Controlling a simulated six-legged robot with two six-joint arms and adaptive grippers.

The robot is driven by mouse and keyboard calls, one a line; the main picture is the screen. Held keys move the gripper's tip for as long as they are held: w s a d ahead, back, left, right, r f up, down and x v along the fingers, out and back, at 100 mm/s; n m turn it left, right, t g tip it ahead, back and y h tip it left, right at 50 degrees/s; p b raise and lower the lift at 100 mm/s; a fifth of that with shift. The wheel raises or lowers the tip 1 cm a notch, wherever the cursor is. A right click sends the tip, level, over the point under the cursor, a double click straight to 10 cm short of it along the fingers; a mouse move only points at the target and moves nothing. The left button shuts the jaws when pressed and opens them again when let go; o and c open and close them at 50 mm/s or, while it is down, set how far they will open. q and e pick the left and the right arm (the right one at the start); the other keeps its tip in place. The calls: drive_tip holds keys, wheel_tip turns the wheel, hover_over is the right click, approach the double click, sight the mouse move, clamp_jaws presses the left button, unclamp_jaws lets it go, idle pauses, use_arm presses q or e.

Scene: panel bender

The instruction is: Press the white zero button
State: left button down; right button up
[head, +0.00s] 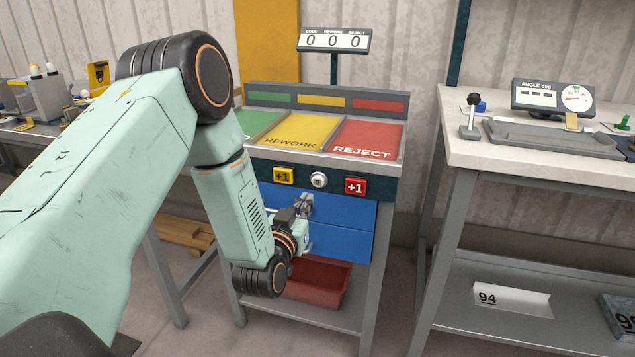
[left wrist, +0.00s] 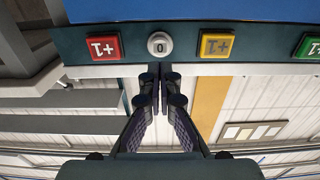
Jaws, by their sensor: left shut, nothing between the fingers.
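The white zero button (head: 319,180) is round and sits on the dark front strip of the sorting stand, between a yellow +1 button (head: 283,176) and a red +1 button (head: 355,186). My left gripper (head: 304,202) is shut and empty, just below and left of the white button in the head view. The left wrist view is upside down. There the closed fingertips (left wrist: 160,72) point at the white button (left wrist: 159,44), with a small gap between them in the picture. Contact with the button does not show. My right gripper is not in view.
The stand has REWORK (head: 289,130) and REJECT (head: 363,138) panels on top and a blue front (head: 345,220) below the buttons. A counter display (head: 335,40) reads 0 0 0. A red bin (head: 318,282) sits underneath. A workbench (head: 540,165) stands at the right.

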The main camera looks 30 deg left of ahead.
use_arm(q)
drive_tip(key=p+v, duration=0.2)
drive_tip(key=v, duration=0.6)
idle(0.5)
idle(0.7)
drive_tip(key=s+d+f+g+h, duration=0.2)
drive_tip(key=s+d+f+g, duration=0.3)
drive_tip(key=f, duration=0.3)
drive_tip(key=s+d+f+g+h, duration=0.2)
drive_tip(key=s+f+g, duration=0.3)
drive_tip(key=s+f, duration=0.3)
drive_tip(key=s+d+f+g, duration=0.1)
drive_tip(key=s+g, duration=0.1)
drive_tip(key=s, duration=0.4)
drive_tip(key=s+d+f+m+g+p, duration=0.1)
drive_tip(key=s+f+g, duration=0.1)
drive_tip(key=s, duration=0.4)
drive_tip(key=s+d+f+m+g, duration=0.1)
drive_tip(key=s+d+f+g, duration=0.1)
drive_tip(key=s, duration=0.4)
drive_tip(key=shift+s+f+g, duration=0.15)
drive_tip(key=shift+s+g, duration=0.25)
drive_tip(key=shift+g, duration=0.3)
